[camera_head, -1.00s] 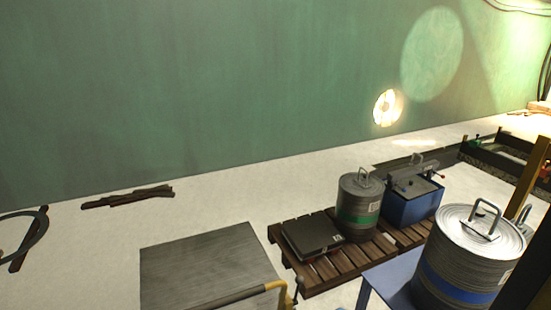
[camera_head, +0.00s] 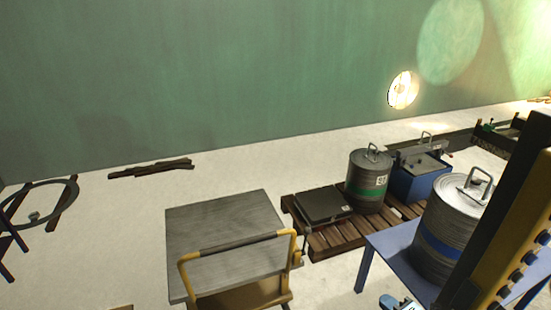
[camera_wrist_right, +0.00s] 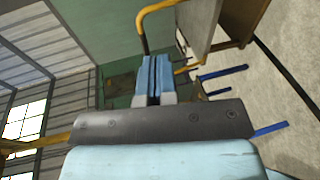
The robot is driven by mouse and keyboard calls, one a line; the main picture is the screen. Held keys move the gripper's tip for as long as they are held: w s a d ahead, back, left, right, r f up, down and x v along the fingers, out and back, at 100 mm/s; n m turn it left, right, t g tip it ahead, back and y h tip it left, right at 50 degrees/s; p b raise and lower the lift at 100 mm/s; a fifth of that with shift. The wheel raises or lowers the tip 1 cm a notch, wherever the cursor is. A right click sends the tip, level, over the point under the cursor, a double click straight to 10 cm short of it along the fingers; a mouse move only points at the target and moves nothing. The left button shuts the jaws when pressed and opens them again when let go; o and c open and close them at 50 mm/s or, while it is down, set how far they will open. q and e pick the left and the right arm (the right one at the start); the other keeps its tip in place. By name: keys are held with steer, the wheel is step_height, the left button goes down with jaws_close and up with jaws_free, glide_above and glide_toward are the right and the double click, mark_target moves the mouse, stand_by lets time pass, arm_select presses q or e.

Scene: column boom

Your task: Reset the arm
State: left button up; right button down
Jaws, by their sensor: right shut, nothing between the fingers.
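My right gripper (camera_head: 396,303) shows only in part at the bottom edge of the head view, as a light blue and white piece below the blue table. In the right wrist view its two blue fingers (camera_wrist_right: 155,75) are together, with nothing held between them. Part of a yellow rail shows beyond the fingertips in that view; I cannot tell how far away it is. My left gripper is in neither view.
A grey-topped cart (camera_head: 225,225) with a yellow handle stands at centre. A blue table (camera_head: 388,243) holds a silver canister (camera_head: 440,245). A pallet (camera_head: 325,240) behind carries a dark case (camera_head: 322,205) and green-banded canister (camera_head: 367,182).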

steer(key=s+f+m+g+h, duration=0.2)
steer(key=s+m+g+h, duration=0.25)
steer(key=s+m, duration=1.65)
steer(key=s+a+r+t, duration=0.1)
steer(key=s+a, duration=0.2)
steer(key=a, duration=0.9)
arm_select(q)
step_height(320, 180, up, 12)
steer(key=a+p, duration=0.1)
steer(key=p, duration=1.2)
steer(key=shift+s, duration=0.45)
arm_select(e)
step_height(320, 180, up, 12)
steer(key=shift+s+d+t, duration=0.2)
steer(key=shift+d+t, duration=0.15)
steer(key=shift+d, duration=0.1)
steer(key=shift+r, duration=0.1)
